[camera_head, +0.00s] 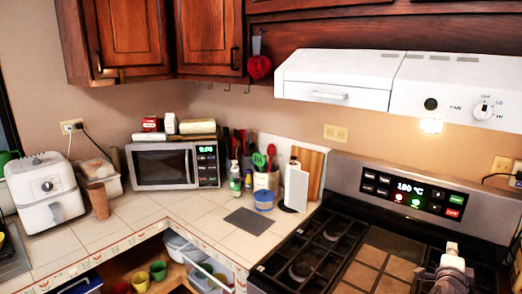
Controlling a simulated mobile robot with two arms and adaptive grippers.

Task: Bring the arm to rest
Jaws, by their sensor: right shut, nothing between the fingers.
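My right gripper (444,276) shows at the bottom right edge, in front of the right part of the stove (376,272). It is shut with nothing in it. The lower part of it is cut off by the picture edge. I cannot tell its height above the stove top. My left gripper is not in view.
The stove's back panel (412,192) stands behind my gripper, with a white hood (390,82) above. The tiled counter to the left holds a microwave (176,164), a white air fryer (44,190), a utensil crock (266,180) and a blue-lidded jar (264,200).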

